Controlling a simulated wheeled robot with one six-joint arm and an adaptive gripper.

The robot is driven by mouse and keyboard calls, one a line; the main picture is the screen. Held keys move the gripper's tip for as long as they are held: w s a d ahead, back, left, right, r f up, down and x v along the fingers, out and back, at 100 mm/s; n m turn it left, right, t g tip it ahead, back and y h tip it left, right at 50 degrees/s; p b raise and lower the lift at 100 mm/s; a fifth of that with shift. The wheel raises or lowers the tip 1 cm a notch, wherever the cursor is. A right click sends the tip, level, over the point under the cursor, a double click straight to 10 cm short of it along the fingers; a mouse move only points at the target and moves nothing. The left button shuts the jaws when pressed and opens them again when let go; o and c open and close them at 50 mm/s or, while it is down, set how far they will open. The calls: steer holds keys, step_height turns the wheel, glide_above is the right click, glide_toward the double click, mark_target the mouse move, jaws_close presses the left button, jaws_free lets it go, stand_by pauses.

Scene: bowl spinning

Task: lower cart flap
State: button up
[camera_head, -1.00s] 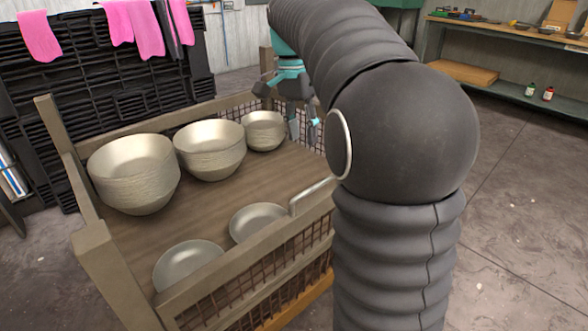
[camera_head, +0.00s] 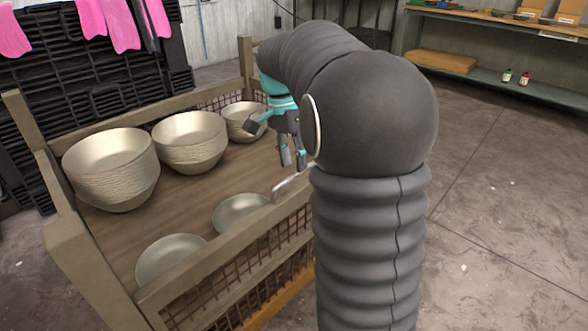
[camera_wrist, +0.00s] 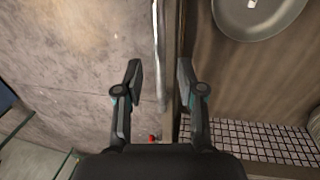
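The wooden cart's near side flap (camera_head: 222,257), with a wire mesh panel, stands upright. A bent metal handle (camera_head: 290,184) sits at its top rail, partly hidden by my arm in the head view. My gripper (camera_head: 292,160) hangs just above the handle, fingers pointing down. In the wrist view my gripper (camera_wrist: 160,80) is open, with one finger on each side of the handle bar (camera_wrist: 160,50). The right finger overlaps the flap's top rail (camera_wrist: 176,60). I cannot tell whether either finger touches.
Bowl stacks (camera_head: 112,180) stand at the cart's far side. Two single bowls (camera_head: 172,258) (camera_head: 240,212) lie near the flap. A shelf (camera_head: 490,80) stands at the back right. The floor (camera_head: 500,220) right of my arm is clear.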

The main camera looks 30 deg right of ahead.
steer(key=shift+s+d+f, duration=0.1)
steer(key=shift+s+f, duration=0.05)
steer(key=shift+f, duration=0.4)
steer(key=shift+s+f, duration=0.1)
steer(key=shift+f, duration=0.45)
jaws_close()
